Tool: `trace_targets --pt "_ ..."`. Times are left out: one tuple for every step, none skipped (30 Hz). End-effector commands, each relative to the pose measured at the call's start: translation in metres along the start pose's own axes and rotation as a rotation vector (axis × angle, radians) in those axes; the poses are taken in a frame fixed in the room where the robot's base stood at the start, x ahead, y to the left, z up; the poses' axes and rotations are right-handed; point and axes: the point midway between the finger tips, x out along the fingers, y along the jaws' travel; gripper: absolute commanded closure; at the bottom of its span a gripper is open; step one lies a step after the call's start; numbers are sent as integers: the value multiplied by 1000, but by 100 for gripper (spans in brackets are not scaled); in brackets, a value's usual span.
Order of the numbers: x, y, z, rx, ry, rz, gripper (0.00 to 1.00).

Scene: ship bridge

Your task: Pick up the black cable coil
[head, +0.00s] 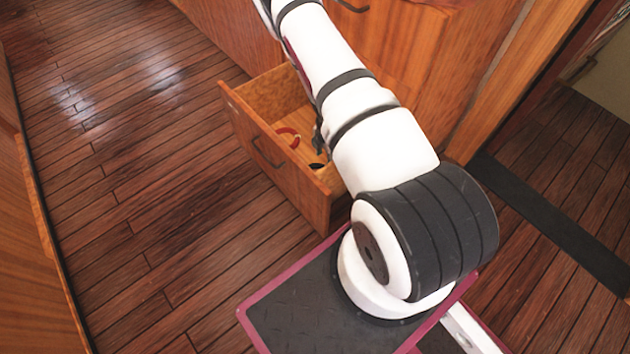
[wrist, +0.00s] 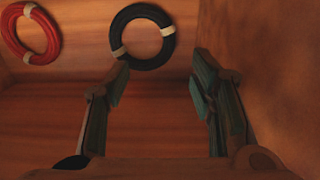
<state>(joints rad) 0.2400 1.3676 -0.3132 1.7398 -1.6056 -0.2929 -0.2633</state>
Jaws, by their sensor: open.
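The black cable coil (wrist: 143,64) lies flat on the wooden drawer floor, at the top middle of the wrist view. It is a ring with pale ties on it. My gripper (wrist: 161,67) is open and empty, its two fingers apart. The coil shows beyond the fingertips, mostly towards the left finger, and is not between the pads. In the head view my arm hides most of my gripper (head: 318,140), which is inside the open drawer. A small dark shape (head: 317,166) shows near it there; I cannot tell whether it is the coil.
A red cable coil (wrist: 55,45) lies left of the black one; it also shows in the head view (head: 292,132). A dark thing (wrist: 72,162) is partly seen at the lower left of the wrist view. The drawer's walls (head: 280,170) enclose my gripper closely.

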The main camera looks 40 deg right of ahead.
Motion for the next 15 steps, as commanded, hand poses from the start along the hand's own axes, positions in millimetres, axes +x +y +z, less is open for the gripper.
trace_targets --pt "10 -6 -1 -13 9 -12 50" --pt "13 -8 -2 -19 14 -16 50" --pt "16 -11 -3 -25 19 -21 50" --pt "18 -12 -3 -28 21 -24 50" --pt "20 -13 -4 -30 24 -26 50" --pt "24 -14 -4 -32 25 -28 50" --pt "28 -15 -4 -32 26 -29 50" --pt "32 -15 -4 -32 26 -29 50" --pt "38 -15 -4 -31 25 -28 50" --pt "44 -15 -4 -30 25 -28 50" --pt "50 -16 -4 -30 25 -29 50" --pt "58 -16 -4 -30 24 -28 50" --pt "64 -15 -5 -31 25 -28 50" --pt "70 -16 -5 -31 25 -29 50" --pt "77 -16 -5 -31 25 -28 50"
